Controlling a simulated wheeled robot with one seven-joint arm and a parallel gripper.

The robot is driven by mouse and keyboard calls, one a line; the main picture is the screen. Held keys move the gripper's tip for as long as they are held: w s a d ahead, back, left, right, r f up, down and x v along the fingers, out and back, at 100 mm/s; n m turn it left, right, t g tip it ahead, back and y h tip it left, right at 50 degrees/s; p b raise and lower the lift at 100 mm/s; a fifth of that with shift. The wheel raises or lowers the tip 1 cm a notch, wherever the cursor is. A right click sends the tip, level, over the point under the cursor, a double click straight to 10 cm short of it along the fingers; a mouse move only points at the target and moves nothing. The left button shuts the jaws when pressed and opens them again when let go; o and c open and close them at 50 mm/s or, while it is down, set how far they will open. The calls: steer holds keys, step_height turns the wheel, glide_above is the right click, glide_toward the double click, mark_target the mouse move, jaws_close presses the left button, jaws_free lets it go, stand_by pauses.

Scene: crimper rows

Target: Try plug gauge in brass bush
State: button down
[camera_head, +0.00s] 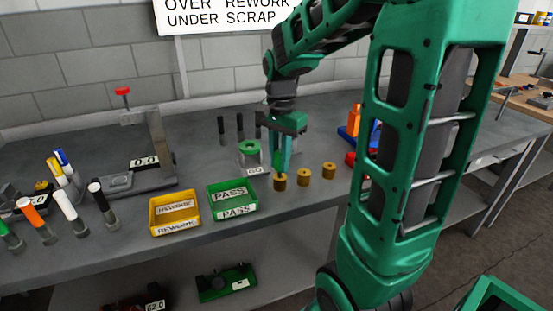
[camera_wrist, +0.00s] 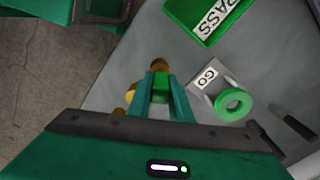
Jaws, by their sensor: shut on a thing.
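My gripper (camera_head: 283,160) is over the leftmost brass bush (camera_head: 280,184) on the bench, fingers pointing down. It is shut on the green-handled plug gauge (camera_wrist: 160,87), seen between the fingers in the wrist view. That bush also shows just beyond the fingertips in the wrist view (camera_wrist: 158,65). The gauge's lower end meets or hides the bush's top; I cannot tell whether it is inside the bore. Two more brass bushes, a middle one (camera_head: 304,177) and a right one (camera_head: 329,170), stand in a row to the right.
A holder with a green ring (camera_head: 250,147) and GO label stands behind, left of my gripper. A green PASS tray (camera_head: 254,208) and yellow rework tray (camera_head: 154,220) are at the front. Dark upright pins (camera_head: 221,130) stand behind. A gauge stand (camera_head: 160,150) is further left.

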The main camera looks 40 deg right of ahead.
steer(key=shift+f, duration=0.55)
steer(key=shift+r, duration=0.15)
stand_by(1.0)
steer(key=shift+r, duration=3.45)
